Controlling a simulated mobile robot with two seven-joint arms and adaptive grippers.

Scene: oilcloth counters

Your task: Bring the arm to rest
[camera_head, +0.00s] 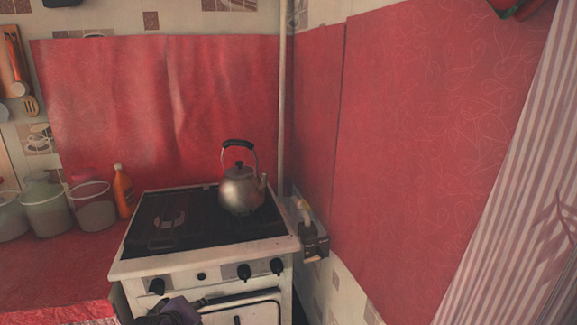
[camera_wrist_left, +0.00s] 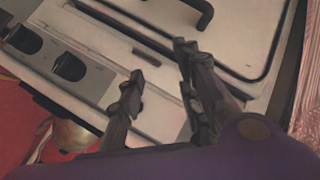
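My left gripper (camera_head: 178,309) shows at the bottom edge of the head view, in front of the white stove's (camera_head: 205,264) front panel. In the left wrist view the gripper (camera_wrist_left: 159,64) has its two dark fingers spread apart with nothing between them. The stove's pale front lies beyond the fingers, with two dark knobs (camera_wrist_left: 70,67) at the left and a dark handle (camera_wrist_left: 204,14) at the top. Most of my left arm is hidden below the head view. My right gripper is in neither view.
A metal kettle (camera_head: 240,190) stands on the stove's dark top at the back right. Several buckets (camera_head: 94,208) and an orange bottle (camera_head: 123,191) stand on the red counter (camera_head: 75,262) to the left. A striped curtain (camera_head: 515,215) hangs at the right.

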